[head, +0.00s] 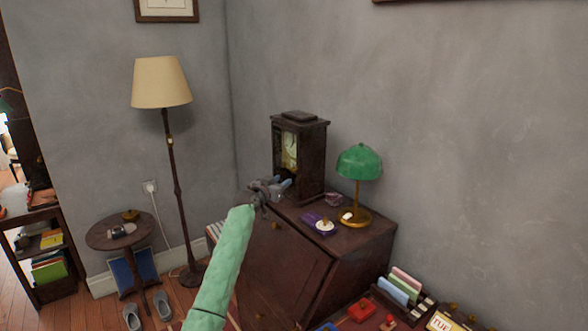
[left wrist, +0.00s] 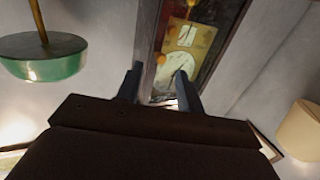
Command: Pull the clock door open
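The clock (head: 314,160) is a tall dark wooden case standing on the slant-front desk, with a pale yellow dial (head: 289,150) on its front. My left gripper (head: 283,186) is at the low front of the clock. In the left wrist view the two blue-grey fingers of my left gripper (left wrist: 159,90) are apart, with part of the clock's dark frame (left wrist: 149,45) and dial (left wrist: 182,62) beyond them. I see nothing held between them. I cannot tell whether the fingers touch the clock or whether its door is ajar. My right gripper is out of view.
A green-shaded lamp (head: 360,163) stands right of the clock on the desk (head: 340,243). A small white-and-gold item (head: 325,225) sits on a purple book near the clock. A floor lamp (head: 161,85) and a round side table (head: 100,236) stand to the left.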

